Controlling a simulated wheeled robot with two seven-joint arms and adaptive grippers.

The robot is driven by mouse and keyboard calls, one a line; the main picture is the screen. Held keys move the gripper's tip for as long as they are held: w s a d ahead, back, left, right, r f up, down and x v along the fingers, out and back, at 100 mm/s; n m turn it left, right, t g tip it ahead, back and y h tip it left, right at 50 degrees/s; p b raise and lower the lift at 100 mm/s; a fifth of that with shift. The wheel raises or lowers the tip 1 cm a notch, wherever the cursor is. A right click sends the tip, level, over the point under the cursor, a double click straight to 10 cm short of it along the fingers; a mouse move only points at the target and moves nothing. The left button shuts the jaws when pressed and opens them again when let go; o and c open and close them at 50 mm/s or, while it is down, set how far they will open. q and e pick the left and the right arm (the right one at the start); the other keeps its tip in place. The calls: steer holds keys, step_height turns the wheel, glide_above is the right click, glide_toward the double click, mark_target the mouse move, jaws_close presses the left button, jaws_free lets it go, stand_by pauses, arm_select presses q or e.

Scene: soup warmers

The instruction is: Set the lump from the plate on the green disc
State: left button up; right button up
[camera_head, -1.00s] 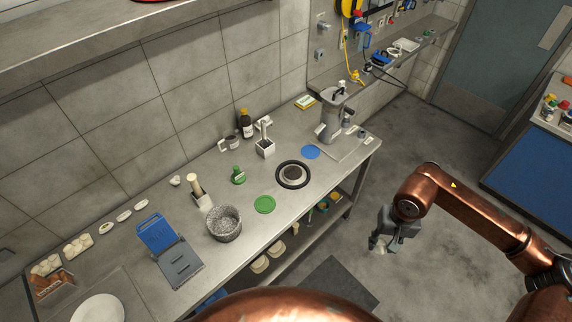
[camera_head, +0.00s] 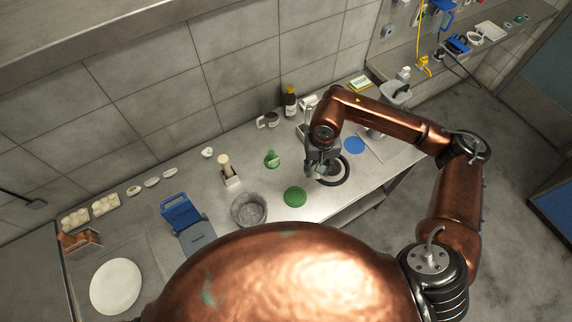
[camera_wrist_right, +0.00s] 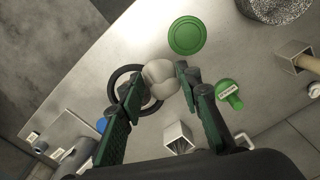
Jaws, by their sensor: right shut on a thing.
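The green disc (camera_head: 295,196) lies flat on the steel table; it also shows at the top of the right wrist view (camera_wrist_right: 187,35). My right gripper (camera_head: 318,172) is over the table, to the right of the green disc and above the black ring. In the right wrist view its fingers are shut on a pale rounded lump (camera_wrist_right: 160,80), which hides part of the black ring (camera_wrist_right: 124,78). The white plate (camera_head: 116,286) at the lower left is bare. My left gripper is not in view.
A grey stone-like pot (camera_head: 249,209) stands left of the disc. A green stamp-like object (camera_head: 272,159) stands behind the disc. A blue disc (camera_head: 354,145) lies beyond the ring. A square metal holder (camera_wrist_right: 178,138) stands near the gripper.

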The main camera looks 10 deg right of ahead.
arm_select(q)
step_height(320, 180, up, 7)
steer(key=p, duration=0.5)
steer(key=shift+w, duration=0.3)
arm_select(e)
steer(key=a+f+m, duration=0.2)
steer(key=a, duration=0.4)
steer(key=shift+a, duration=0.35)
steer(key=shift+f, duration=0.1)
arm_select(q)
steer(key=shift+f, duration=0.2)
arm_select(e)
step_height(320, 180, down, 13)
steer(key=b, duration=1.3)
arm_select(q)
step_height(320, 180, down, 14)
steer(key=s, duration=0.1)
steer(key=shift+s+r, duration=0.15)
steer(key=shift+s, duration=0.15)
